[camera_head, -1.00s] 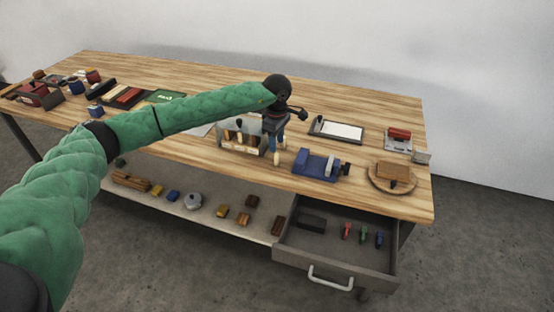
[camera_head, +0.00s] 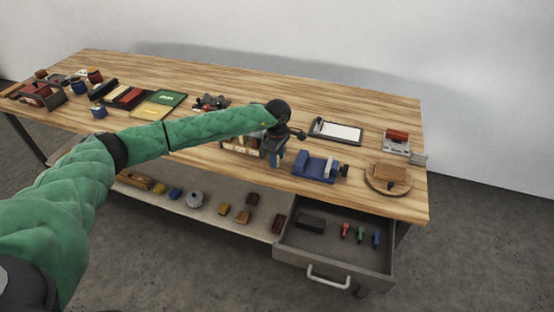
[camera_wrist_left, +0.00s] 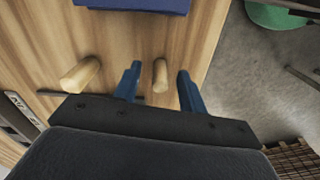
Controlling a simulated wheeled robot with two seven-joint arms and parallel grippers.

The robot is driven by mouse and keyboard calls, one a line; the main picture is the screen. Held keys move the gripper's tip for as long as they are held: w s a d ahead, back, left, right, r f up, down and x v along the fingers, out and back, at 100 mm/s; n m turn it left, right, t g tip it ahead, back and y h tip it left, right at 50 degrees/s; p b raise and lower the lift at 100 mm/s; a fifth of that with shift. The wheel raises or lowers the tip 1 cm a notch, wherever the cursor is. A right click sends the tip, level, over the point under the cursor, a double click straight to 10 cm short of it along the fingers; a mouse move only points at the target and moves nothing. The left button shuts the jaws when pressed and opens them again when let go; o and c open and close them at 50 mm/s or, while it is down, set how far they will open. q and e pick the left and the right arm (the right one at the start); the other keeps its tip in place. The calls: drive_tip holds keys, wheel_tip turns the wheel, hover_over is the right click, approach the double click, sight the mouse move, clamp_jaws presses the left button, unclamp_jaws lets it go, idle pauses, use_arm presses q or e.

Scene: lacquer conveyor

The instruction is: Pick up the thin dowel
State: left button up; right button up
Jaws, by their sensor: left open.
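In the left wrist view, the thin dowel (camera_wrist_left: 160,76) is a short pale wooden peg standing between the two blue fingers of my left gripper (camera_wrist_left: 159,72). There is a gap on either side of it, and the fingers are open. A thicker wooden dowel (camera_wrist_left: 80,75) stands to the left, outside the fingers. In the head view my left gripper (camera_head: 274,157) is low over the front edge of the workbench, beside the dowel rack (camera_head: 240,146). The gripper and arm hide the dowels there. My right gripper is not in view.
A blue vise (camera_head: 316,165) stands just right of the gripper on the workbench (camera_head: 390,208). A white board in a dark frame (camera_head: 338,131) lies behind it. An open drawer (camera_head: 330,262) juts out below.

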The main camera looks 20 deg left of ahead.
use_arm(q)
drive_tip(key=shift+f, duration=0.1)
clamp_jaws()
idle(0.4)
